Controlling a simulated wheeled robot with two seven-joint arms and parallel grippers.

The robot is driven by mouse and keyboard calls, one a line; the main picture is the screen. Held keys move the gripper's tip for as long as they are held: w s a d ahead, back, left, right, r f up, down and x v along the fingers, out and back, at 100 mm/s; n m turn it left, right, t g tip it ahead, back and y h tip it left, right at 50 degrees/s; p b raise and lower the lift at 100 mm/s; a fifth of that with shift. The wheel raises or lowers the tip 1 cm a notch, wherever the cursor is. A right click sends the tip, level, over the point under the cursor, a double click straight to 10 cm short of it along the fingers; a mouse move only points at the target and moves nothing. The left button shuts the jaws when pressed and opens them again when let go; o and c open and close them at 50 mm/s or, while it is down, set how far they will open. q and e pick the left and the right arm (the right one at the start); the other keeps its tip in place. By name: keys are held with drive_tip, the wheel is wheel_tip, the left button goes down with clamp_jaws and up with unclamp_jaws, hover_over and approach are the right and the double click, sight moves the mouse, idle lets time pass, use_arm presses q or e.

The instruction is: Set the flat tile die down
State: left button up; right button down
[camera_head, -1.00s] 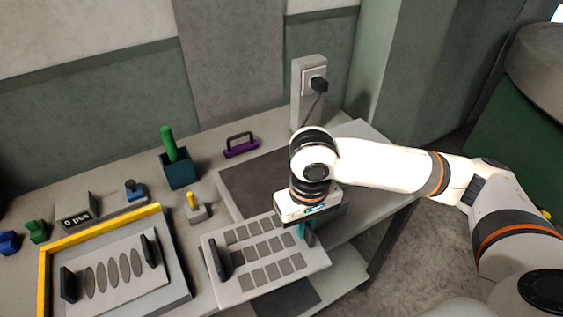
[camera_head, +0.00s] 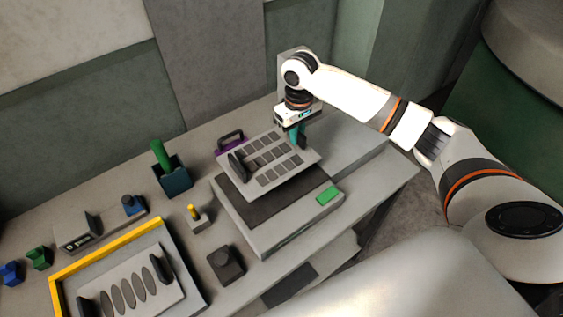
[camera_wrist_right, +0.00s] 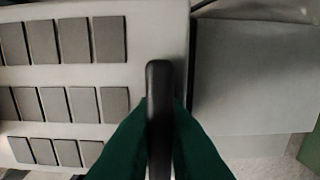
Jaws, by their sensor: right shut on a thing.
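The flat tile die (camera_head: 283,178) is a pale plate with rows of grey square tiles and a black handle at each end. My right gripper (camera_head: 298,136) has its teal fingers shut on the handle at the die's right end. The wrist view shows the green fingers (camera_wrist_right: 160,140) on either side of that black handle, with the tiled plate (camera_wrist_right: 140,75) to the left. The die appears to hang above the back part of a platform with a dark top (camera_head: 252,207). The gap beneath is hard to judge. My left gripper is not in view.
A green pad (camera_head: 328,196) sits at the platform's right corner. A purple handle (camera_head: 229,137) shows behind the die. A black knob block (camera_head: 226,263), a yellow-pegged block (camera_head: 195,216), a green-handled teal holder (camera_head: 172,181) and an oval-patterned die (camera_head: 112,303) in a yellow-edged tray stand left.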

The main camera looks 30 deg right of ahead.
wheel_tip(320, 180, down, 4)
drive_tip(key=shift+f+p, duration=0.2)
drive_tip(key=shift+p, duration=0.15)
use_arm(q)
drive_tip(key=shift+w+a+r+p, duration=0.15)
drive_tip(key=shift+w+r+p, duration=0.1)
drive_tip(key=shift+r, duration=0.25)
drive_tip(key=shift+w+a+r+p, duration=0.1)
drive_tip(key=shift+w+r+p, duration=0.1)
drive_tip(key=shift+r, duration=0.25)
use_arm(e)
drive_tip(key=shift+w+f, duration=0.1)
drive_tip(key=shift+f, duration=1.75)
drive_tip(key=c, duration=1.5)
unclamp_jaws()
drive_tip(key=shift+f, duration=0.15)
wheel_tip(320, 180, up, 12)
drive_tip(key=shift+r+b, duration=0.15)
drive_tip(key=shift+b, duration=0.95)
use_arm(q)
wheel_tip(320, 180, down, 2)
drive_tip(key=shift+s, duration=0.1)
